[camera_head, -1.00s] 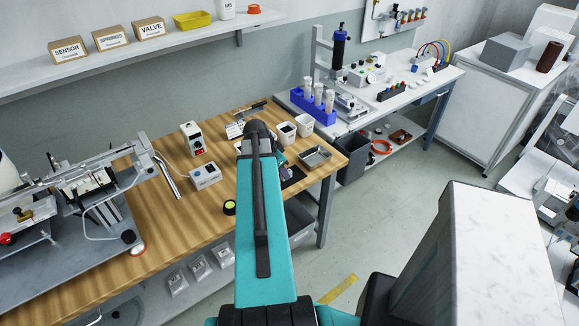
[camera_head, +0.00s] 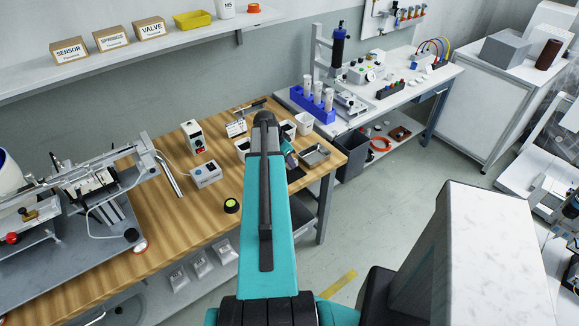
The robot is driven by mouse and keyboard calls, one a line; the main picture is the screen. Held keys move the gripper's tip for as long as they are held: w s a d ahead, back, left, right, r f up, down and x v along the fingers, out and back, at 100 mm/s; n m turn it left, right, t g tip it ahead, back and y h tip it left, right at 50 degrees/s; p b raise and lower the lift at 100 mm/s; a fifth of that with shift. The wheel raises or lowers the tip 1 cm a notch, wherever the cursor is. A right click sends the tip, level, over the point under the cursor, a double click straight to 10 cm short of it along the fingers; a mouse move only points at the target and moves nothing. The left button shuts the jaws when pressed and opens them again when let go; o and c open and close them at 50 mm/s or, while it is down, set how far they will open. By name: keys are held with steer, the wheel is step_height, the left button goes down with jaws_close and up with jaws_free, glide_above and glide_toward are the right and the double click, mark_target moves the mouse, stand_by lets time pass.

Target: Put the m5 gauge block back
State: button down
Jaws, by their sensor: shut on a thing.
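My teal arm with a dark strip runs up the middle of the head view and covers part of the wooden bench. A small teal and dark part of my wrist shows past the arm's right edge. I cannot make out the m5 gauge block anywhere. A white container (camera_head: 224,9) on the wall shelf carries a mark that seems to read M5. White cups (camera_head: 303,123) stand on the bench around the arm's far end.
A metal tray (camera_head: 315,155) lies at the bench's right end. A screwdriver gantry fixture (camera_head: 90,190) fills the left. Bare wood (camera_head: 175,240) is free between.

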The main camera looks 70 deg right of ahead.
mark_target(289, 167)
steer(key=shift+f, duration=0.1)
steer(key=shift+f+p, duration=0.9)
steer(key=shift+f, duration=0.75)
steer(key=shift+f, duration=0.15)
steer(key=c, duration=1.7)
jaws_free()
steer(key=shift+r, duration=0.25)
steer(key=shift+b+v, duration=1.6)
steer(key=shift+v, duration=4.4)
steer(key=shift+w+a, duration=0.1)
